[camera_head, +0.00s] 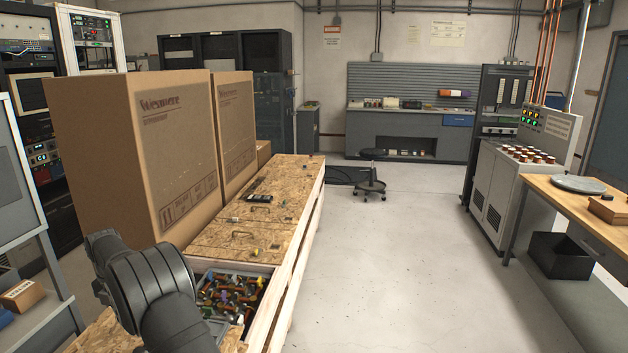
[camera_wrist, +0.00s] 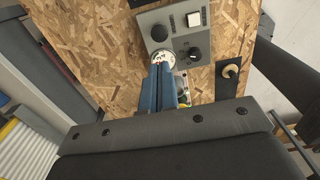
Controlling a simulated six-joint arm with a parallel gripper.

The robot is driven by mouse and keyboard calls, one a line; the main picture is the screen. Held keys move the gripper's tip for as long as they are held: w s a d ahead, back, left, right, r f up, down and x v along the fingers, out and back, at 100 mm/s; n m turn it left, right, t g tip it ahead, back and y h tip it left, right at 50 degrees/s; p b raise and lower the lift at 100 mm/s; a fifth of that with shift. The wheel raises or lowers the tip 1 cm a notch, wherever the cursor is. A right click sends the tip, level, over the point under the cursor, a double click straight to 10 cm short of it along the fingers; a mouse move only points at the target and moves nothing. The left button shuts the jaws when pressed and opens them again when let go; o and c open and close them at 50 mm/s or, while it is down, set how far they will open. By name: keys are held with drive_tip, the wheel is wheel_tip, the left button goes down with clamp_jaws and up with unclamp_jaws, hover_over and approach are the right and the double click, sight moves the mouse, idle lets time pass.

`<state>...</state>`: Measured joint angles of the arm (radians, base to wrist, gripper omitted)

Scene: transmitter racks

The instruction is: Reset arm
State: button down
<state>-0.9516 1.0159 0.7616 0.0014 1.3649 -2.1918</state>
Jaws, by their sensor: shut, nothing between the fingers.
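My gripper (camera_wrist: 160,68) shows in the wrist view as two blue fingers, shut together with nothing between them. The fingertips are close to a small round white dial (camera_wrist: 163,58) on a grey control box (camera_wrist: 176,32); I cannot tell whether they touch it. The box carries black knobs and a white square button, and sits against a chipboard surface (camera_wrist: 95,50). In the camera_head view my dark arm is at the lower left, in front of a cardboard box; the gripper itself is hidden there.
Two tall cardboard boxes (camera_head: 135,150) stand on the long chipboard crate (camera_head: 275,200). An open compartment near my arm holds several coloured parts (camera_head: 228,298). Equipment racks (camera_head: 30,120) stand at left. A wooden bench (camera_head: 570,195) is at right. The floor (camera_head: 400,270) between is clear.

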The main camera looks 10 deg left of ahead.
drive_tip(key=shift+f, duration=0.1)
idle(0.7)
idle(3.4)
drive_tip(key=w+d+f+m+t, duration=0.1)
drive_tip(key=w+d+m+t, duration=0.1)
drive_tip(key=w+t, duration=0.25)
drive_tip(key=s+t+y, duration=0.1)
drive_tip(key=s+y, duration=0.1)
drive_tip(key=s+a+t+y, duration=0.1)
drive_tip(key=s+t+y, duration=0.1)
drive_tip(key=s+y, duration=0.1)
drive_tip(key=shift+s+a+f, duration=0.1)
drive_tip(key=shift+s+a, duration=0.1)
drive_tip(key=shift+f, duration=0.1)
drive_tip(key=shift+f, duration=4.3)
